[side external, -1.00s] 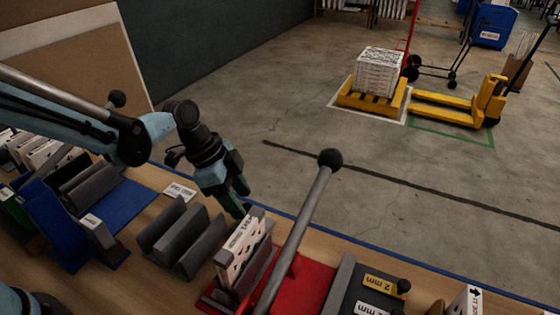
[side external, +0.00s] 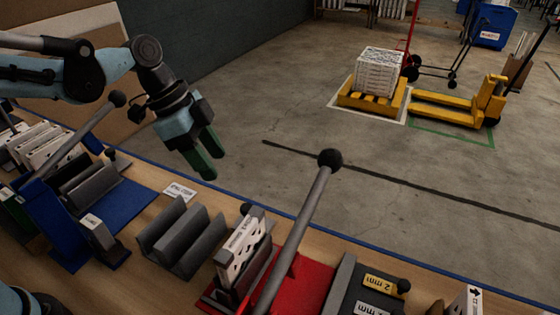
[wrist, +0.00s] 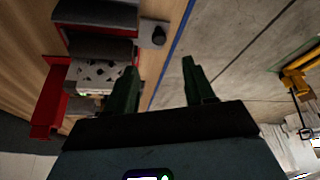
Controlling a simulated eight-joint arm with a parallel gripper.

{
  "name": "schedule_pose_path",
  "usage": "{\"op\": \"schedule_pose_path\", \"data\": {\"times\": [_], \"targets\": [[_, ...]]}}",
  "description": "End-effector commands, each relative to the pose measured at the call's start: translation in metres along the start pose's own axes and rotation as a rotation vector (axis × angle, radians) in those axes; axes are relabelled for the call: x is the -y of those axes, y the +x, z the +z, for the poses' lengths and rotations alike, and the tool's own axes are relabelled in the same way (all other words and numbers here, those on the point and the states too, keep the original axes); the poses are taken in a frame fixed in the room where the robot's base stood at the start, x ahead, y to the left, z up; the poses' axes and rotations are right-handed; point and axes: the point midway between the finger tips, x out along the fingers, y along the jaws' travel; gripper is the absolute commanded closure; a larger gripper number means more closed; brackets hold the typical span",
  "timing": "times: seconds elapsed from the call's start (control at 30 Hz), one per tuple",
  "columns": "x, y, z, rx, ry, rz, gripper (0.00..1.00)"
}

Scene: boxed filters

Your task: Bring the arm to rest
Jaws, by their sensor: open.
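My gripper (side external: 206,165) hangs in the air above the back edge of the bench, with its green fingers pointing down and to the right. It is open and empty. In the wrist view its two green fingers (wrist: 157,82) stand apart with nothing between them. A white boxed filter (side external: 241,248) stands upright in the red fixture (side external: 305,285), below and to the right of my gripper and apart from it. The filter also shows in the wrist view (wrist: 97,73), left of the fingers.
A grey grooved rack (side external: 183,238) stands on the bench left of the red fixture. Two long levers with black knobs rise from the bench, one at the red fixture (side external: 305,220) and one at the blue fixture (side external: 75,145). A yellow pallet truck (side external: 455,108) stands on the open floor behind.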

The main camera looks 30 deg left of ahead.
Motion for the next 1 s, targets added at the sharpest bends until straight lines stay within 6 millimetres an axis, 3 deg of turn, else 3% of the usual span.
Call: {"op": "schedule_pose_path", "data": {"times": [0.2,0.33,0.7,1.0], "targets": [[-0.001,-0.002,0.002,0.002,-0.017,-0.009,0.47],[-0.004,-0.011,0.014,0.007,-0.12,-0.063,0.47],[-0.023,-0.046,0.086,-0.064,-0.699,-0.386,0.47],[-0.033,-0.053,0.125,-0.183,-0.995,-0.553,0.47]]}}
